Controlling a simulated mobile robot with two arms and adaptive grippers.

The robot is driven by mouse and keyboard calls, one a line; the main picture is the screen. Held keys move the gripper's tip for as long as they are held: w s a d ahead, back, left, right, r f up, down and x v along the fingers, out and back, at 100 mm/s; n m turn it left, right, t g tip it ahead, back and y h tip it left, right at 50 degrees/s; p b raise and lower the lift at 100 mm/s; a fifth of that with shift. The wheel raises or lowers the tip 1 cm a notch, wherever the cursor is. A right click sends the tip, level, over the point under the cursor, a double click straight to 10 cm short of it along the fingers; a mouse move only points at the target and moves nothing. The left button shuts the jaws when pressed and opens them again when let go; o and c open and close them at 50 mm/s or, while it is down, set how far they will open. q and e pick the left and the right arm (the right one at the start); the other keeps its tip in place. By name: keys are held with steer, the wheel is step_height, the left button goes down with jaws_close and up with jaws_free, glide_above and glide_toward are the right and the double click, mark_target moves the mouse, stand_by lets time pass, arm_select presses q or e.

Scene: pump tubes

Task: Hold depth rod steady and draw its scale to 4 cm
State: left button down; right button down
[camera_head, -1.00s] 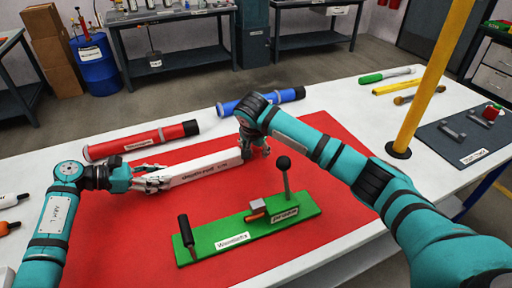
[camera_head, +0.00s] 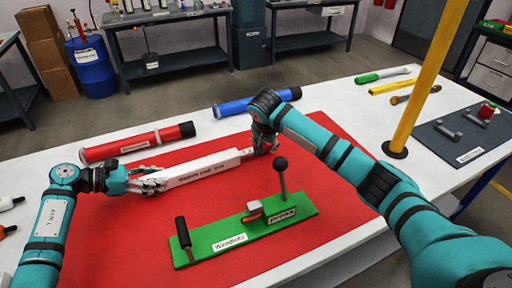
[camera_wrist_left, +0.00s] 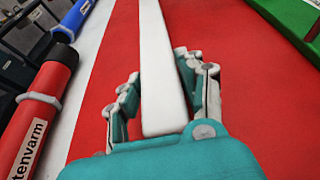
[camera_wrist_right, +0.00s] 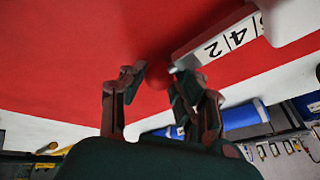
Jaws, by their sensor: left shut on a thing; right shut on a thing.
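The depth rod (camera_head: 200,174) is a long white bar with its name on its side. It lies slantwise above the red mat (camera_head: 120,245). My left gripper (camera_head: 153,183) is shut on the bar's left part; the bar runs between its fingers in the left wrist view (camera_wrist_left: 160,75). My right gripper (camera_head: 268,142) is shut at the scale's far end. In the right wrist view a short length of scale (camera_wrist_right: 220,45) shows outside the white body (camera_wrist_right: 290,18), with 2, 4 and part of another mark. A red roundish end (camera_wrist_right: 160,72) sits between the right fingertips, partly hidden.
A green board (camera_head: 245,234) with a black-knobbed lever and a black handle lies in front of the rod. A red tube (camera_head: 138,143) and a blue tube (camera_head: 257,103) lie behind. A yellow post (camera_head: 425,90) stands at right.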

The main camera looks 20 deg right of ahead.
steer(key=shift+a, duration=0.2)
steer(key=c, duration=0.9)
jaws_free()
steer(key=shift+c, duration=0.2)
steer(key=v, duration=1.2)
arm_select(q)
steer(key=c, duration=0.7)
jaws_free()
